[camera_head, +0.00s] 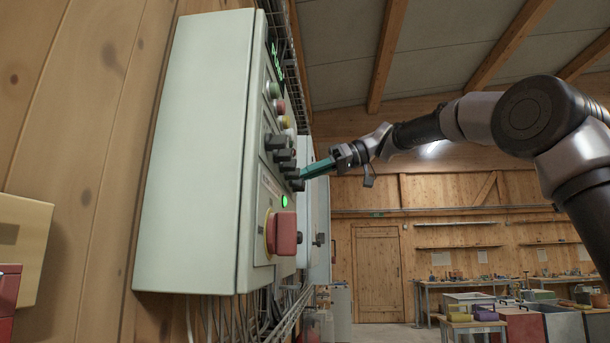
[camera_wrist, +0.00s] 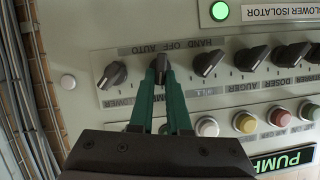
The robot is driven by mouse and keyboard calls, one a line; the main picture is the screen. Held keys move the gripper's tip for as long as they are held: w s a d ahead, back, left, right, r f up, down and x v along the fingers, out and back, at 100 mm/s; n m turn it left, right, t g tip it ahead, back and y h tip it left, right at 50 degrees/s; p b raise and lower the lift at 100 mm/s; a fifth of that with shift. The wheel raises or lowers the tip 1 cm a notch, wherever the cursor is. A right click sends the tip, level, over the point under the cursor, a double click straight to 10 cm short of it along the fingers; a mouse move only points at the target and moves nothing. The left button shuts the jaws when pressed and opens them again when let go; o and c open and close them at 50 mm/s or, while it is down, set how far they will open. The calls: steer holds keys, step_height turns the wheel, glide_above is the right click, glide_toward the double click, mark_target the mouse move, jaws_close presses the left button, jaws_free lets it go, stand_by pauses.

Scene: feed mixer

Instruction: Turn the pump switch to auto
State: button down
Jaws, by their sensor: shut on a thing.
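The selector switch (camera_wrist: 161,63) between my fingertips is a black knob on the grey control panel (camera_wrist: 85,35). Its own name label is hidden by the fingers, so I cannot read which switch it is. The words HAND, OFF and AUTO are printed just above it. The knob looks nearly upright in the wrist view, while its neighbours are tilted. My gripper (camera_wrist: 161,76), with teal fingers, is shut on this knob, one finger on each side. In the head view my gripper (camera_head: 304,174) reaches the row of black knobs on the cabinet (camera_head: 202,150) from the right.
Another black knob (camera_wrist: 112,75) is close on the left and one (camera_wrist: 207,63) on the right. Coloured buttons (camera_wrist: 244,122) line the wrist view's lower right. A red rotary handle (camera_head: 283,233) sticks out below the knobs. Open room lies right of the cabinet.

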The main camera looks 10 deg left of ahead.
steer(key=m+g, duration=0.2)
steer(key=m, duration=0.1)
steer(key=w+m+g, duration=0.1)
steer(key=shift+f+m+y, duration=0.25)
steer(key=shift+m+y, duration=0.05)
steer(key=shift+m, duration=0.1)
stand_by(0.4)
steer(key=c, duration=0.9)
jaws_free()
steer(key=v, duration=1.1)
steer(key=shift+a+f, duration=0.1)
steer(key=shift+f, duration=0.05)
